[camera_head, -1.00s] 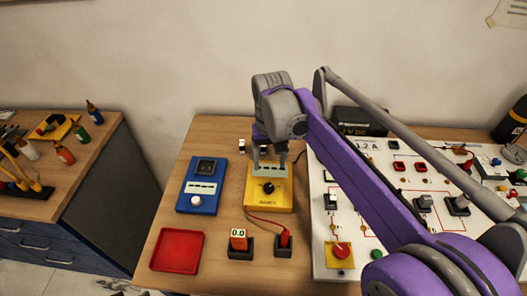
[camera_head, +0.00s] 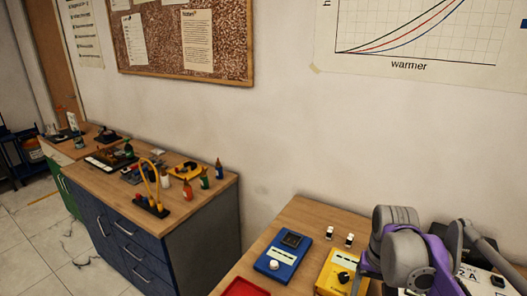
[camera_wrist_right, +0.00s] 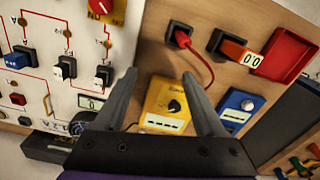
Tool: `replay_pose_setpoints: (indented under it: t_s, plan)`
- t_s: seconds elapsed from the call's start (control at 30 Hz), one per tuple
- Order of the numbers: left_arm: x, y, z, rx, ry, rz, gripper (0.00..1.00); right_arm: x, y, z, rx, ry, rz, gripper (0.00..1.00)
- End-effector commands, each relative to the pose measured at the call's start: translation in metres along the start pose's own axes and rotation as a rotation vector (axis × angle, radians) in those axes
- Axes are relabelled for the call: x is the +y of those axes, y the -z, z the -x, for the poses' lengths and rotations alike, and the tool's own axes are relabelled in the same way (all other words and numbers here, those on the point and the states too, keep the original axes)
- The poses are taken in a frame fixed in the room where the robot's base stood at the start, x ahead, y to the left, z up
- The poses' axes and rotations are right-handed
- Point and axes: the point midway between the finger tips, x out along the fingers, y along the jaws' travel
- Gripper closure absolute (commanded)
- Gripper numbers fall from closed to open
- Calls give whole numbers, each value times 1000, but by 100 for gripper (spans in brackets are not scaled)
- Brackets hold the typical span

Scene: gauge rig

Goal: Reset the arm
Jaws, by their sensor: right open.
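My right arm comes in at the lower right of the head view, purple and grey. In the right wrist view my right gripper (camera_wrist_right: 163,78) is open, its two grey fingers spread with nothing between them. The yellow meter (camera_wrist_right: 160,122) with a black knob lies beyond and between the fingers; any gap to it is hard to judge. The yellow meter also shows in the head view (camera_head: 333,268), partly behind my arm. My left gripper is in neither view.
A blue meter (camera_head: 281,256) stands beside the yellow one, with a red tray (camera_head: 243,288) in front. A side bench (camera_head: 205,205) holds bottles.

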Motion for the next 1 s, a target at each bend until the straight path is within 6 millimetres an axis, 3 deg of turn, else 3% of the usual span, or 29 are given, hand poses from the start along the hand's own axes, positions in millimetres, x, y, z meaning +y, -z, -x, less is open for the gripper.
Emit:
replay_pose_setpoints:
  t_s: [0.27, 0.6, 0.8, 1.0]
  plan:
    - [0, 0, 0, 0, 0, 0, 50, -10, -57, -23, 152, 28, 113, 28]
    - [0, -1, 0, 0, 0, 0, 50, -15, -143, -85, 401, 71, 290, 28]
    - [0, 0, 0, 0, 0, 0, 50, -15, -163, -105, 472, 83, 337, 28]
    - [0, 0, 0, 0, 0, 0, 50, -15, -165, -107, 480, 84, 342, 28]
